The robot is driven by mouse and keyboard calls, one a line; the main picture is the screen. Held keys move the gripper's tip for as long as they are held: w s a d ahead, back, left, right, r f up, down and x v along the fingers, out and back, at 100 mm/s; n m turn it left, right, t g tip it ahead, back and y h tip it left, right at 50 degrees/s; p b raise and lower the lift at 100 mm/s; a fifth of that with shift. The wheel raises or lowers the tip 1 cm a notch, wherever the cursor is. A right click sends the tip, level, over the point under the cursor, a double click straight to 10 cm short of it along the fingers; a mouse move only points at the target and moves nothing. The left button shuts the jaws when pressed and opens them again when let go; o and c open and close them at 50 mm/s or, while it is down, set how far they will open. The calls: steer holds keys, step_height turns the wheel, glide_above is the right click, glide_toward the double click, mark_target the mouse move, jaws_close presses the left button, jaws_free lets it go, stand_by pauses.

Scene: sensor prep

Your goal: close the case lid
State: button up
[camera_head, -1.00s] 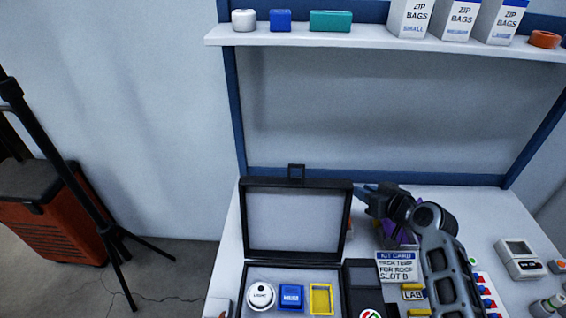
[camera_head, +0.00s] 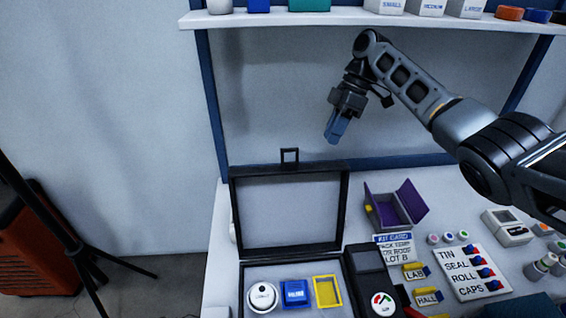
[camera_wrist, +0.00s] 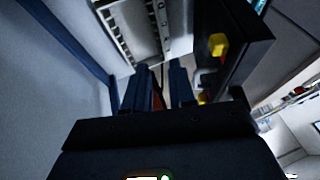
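The black case stands open on the table. Its lid (camera_head: 290,212) is raised upright at the back, with a grey inner panel and a small square latch loop (camera_head: 289,156) on its top edge. The case base (camera_head: 243,275) is cut off by the bottom of the head view. It holds a white round sensor (camera_head: 262,296), a blue block (camera_head: 294,293) and a yellow frame (camera_head: 327,277). My gripper (camera_head: 335,132) is above and right of the lid's top edge, apart from it, fingers pointing down. The wrist view shows a gap between the blue fingers (camera_wrist: 160,88), with nothing clearly held.
A purple open box (camera_head: 392,212), a kit card (camera_head: 394,243), a dark meter (camera_head: 371,275) and a label sheet (camera_head: 471,270) crowd the table right of the case. The shelf (camera_head: 300,19) runs above the lid. A tripod (camera_head: 60,225) stands on the floor at left.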

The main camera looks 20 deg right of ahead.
steer(key=s+a+f+p, duration=0.1)
steer(key=a, duration=0.5)
steer(key=s+a+f+p, duration=0.1)
steer(key=a, duration=0.6)
steer(key=shift+s+f+p, duration=0.3)
steer(key=shift+s+f, duration=0.05)
steer(key=shift+s, duration=0.05)
steer(key=shift+c, duration=0.2)
jaws_close()
